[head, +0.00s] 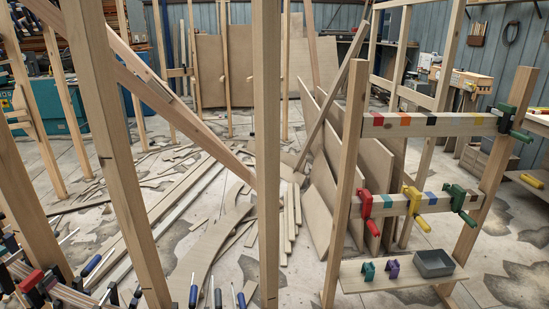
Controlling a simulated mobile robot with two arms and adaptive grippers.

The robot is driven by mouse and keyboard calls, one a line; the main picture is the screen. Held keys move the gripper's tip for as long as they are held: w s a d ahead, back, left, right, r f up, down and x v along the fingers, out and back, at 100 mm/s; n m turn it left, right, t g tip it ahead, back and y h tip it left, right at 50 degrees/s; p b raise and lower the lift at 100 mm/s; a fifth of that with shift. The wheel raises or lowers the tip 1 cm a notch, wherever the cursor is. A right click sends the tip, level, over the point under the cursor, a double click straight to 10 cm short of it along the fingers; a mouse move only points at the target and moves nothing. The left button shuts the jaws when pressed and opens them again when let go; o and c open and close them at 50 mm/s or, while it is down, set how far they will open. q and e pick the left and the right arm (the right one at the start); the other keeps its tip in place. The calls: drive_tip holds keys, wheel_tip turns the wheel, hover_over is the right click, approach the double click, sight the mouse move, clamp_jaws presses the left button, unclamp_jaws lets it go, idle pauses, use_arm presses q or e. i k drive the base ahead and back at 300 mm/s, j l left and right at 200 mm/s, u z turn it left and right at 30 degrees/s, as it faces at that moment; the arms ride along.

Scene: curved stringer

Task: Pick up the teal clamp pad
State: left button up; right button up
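A small teal piece (368,271), which looks like the teal clamp pad, sits on the low wooden shelf (350,284) of the rack at the right. A similar purple piece (393,268) stands just to its right, with a small gap between them. Neither of my grippers is in view, so nothing is seen touching the teal piece.
A grey open tray (434,263) sits on the shelf's right end. Red (366,208), yellow (412,204) and green (459,200) clamps hang on the rail above. Wooden posts (267,150) stand in the foreground; offcuts litter the floor.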

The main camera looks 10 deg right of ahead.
sight(369, 268)
drive_tip(key=i+l+u, duration=0.1)
drive_tip(key=l, duration=0.3)
drive_tip(key=i+l+u, duration=0.1)
drive_tip(key=l, duration=0.35)
drive_tip(key=i+l+u, duration=0.1)
drive_tip(key=l, duration=0.3)
drive_tip(key=i+l+u, duration=0.1)
drive_tip(key=l, duration=0.35)
drive_tip(key=i, duration=0.1)
